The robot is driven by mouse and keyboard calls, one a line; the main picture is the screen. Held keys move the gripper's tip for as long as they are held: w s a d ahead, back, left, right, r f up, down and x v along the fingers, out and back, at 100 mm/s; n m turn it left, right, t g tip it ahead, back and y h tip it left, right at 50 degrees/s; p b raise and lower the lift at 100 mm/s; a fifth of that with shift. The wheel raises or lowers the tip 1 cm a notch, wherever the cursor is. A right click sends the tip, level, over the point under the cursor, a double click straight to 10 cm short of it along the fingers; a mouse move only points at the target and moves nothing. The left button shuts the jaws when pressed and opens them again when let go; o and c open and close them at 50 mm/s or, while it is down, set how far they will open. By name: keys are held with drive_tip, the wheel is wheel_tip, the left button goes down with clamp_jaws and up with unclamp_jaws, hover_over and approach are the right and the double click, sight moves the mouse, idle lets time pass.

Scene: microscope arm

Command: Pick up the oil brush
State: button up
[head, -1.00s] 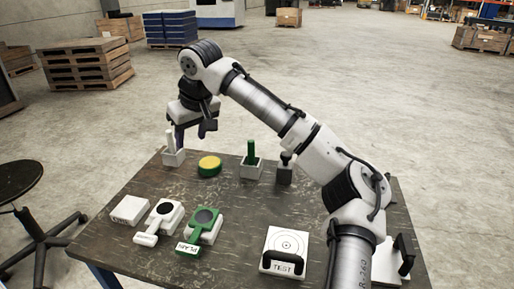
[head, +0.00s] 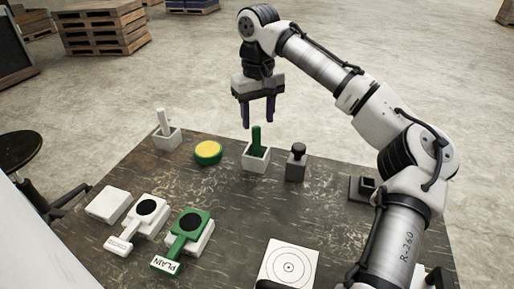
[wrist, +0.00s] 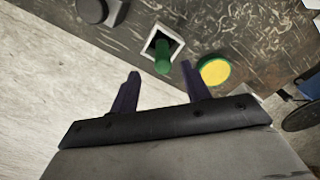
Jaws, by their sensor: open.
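A green handle (head: 256,138) stands upright in a pale square holder (head: 256,162) near the table's far edge. A white handle (head: 164,124) stands in a similar holder (head: 167,140) farther left. No label shows on either, so I cannot tell which is the oil brush. My gripper (head: 258,115) points down, open and empty, just above the green handle in the head view. In the wrist view the green handle (wrist: 163,58) appears ahead of the gap between my fingers (wrist: 160,78), apart from them. The lower ends of both handles are hidden in their holders.
A yellow-topped green round pad (head: 208,152) lies between the holders. A dark grey knobbed block (head: 297,163) stands right of the green handle. White and green paddles, the green one marked PLAIN (head: 187,240), and a circle-marked plate (head: 289,265) lie nearer. The table's middle is clear.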

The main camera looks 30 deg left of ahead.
sight(256, 140)
wheel_tip(256, 140, down, 8)
drive_tip(key=shift+s+a+r+p, duration=0.15)
drive_tip(key=shift+r+p, duration=0.05)
drive_tip(key=shift+p, duration=0.3)
clamp_jaws()
